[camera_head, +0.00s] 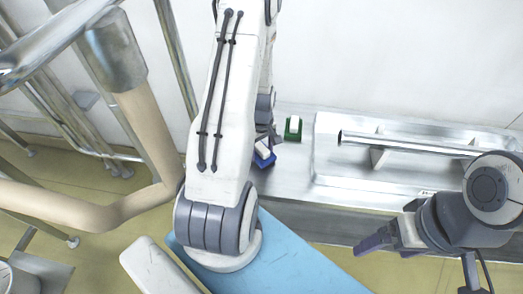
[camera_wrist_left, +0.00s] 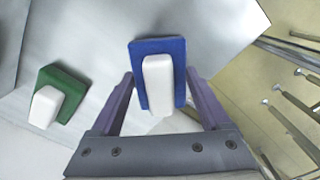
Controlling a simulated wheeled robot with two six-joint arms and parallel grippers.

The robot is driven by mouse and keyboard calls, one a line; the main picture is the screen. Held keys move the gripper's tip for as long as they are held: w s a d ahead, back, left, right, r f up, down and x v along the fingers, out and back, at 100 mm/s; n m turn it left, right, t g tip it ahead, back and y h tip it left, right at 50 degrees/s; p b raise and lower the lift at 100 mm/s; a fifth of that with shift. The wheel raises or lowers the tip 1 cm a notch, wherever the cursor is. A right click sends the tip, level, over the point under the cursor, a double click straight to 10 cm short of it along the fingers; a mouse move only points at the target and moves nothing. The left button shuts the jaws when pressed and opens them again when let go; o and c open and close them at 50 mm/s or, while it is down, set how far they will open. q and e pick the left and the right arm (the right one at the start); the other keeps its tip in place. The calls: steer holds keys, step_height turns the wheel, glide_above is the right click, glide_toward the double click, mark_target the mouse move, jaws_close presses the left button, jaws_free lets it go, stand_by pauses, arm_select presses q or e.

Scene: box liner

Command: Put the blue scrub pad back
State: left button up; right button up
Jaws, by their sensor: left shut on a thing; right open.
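The blue scrub pad (camera_head: 260,160) has a white block-shaped grip on top. In the left wrist view the blue scrub pad (camera_wrist_left: 178,52) sits between the two purple fingers of my left gripper (camera_wrist_left: 160,95), which is shut on it. In the head view my left gripper is mostly hidden behind its own arm, over the left end of the metal counter. I cannot tell whether the pad touches the counter. My right gripper (camera_head: 377,240) is open and empty, in front of the counter at the right.
A green pad (camera_head: 293,128) with a white grip stands on the counter close by; it also shows in the left wrist view (camera_wrist_left: 62,92). A metal counter (camera_head: 300,175) with a recessed basin and a long bar (camera_head: 405,143) extends right. Metal rails (camera_head: 125,60) stand at the left.

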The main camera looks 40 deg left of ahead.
mark_target(262, 147)
arm_select(q)
steer(key=shift+f, duration=0.4)
steer(key=shift+f, duration=0.1)
steer(key=o, duration=1)
steer(key=shift+r, duration=0.3)
step_height(262, 147, up, 12)
steer(key=shift+f, duration=0.15)
